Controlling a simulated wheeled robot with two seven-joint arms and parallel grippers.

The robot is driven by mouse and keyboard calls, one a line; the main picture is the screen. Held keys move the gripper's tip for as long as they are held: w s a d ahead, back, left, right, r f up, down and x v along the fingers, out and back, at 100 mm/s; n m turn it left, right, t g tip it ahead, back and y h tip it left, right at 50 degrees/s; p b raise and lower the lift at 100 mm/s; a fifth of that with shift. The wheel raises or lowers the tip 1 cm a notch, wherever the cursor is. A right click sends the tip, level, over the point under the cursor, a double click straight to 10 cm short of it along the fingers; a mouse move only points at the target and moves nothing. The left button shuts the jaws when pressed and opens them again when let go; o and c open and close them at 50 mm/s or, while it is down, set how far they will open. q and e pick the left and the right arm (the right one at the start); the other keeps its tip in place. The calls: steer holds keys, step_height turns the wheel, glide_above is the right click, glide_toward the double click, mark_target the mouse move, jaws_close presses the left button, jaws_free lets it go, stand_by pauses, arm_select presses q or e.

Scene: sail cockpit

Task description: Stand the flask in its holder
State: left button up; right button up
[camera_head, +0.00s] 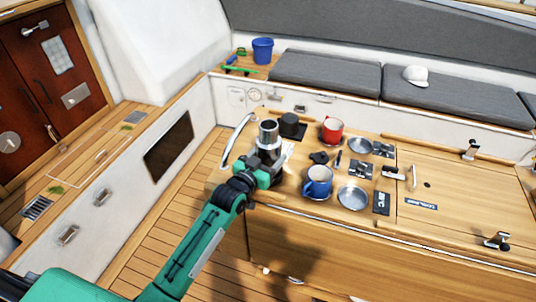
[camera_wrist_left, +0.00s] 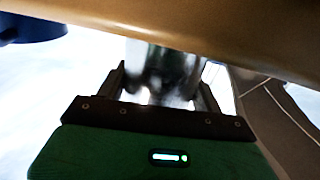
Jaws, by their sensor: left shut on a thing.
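The flask (camera_head: 268,136) is a silver metal cylinder standing up from my left gripper (camera_head: 268,158) in the head view, above the left end of the wooden table. It looks about upright. In the wrist view the flask (camera_wrist_left: 160,72) is a blurred shiny body between the two fingers of the left gripper (camera_wrist_left: 163,88), which is shut on it. The gripper hides its lower part in the head view. A round black cup-like piece (camera_head: 289,121), which may be the holder, stands just behind and right of the flask. My right gripper is not in view.
A red mug (camera_head: 332,130), a blue mug (camera_head: 317,181), a metal bowl (camera_head: 352,197) and small dark items crowd the table (camera_head: 445,186) right of the gripper. A curved pale rail (camera_head: 236,139) rises at its left end. A wooden band (camera_wrist_left: 200,28) crosses the wrist view.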

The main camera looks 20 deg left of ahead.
arm_select(q)
steer(key=shift+f, duration=0.2)
steer(key=o, duration=1.3)
steer(key=shift+r, duration=0.15)
steer(key=b+v, duration=0.3)
steer(key=v, duration=0.9)
steer(key=shift+r, duration=0.1)
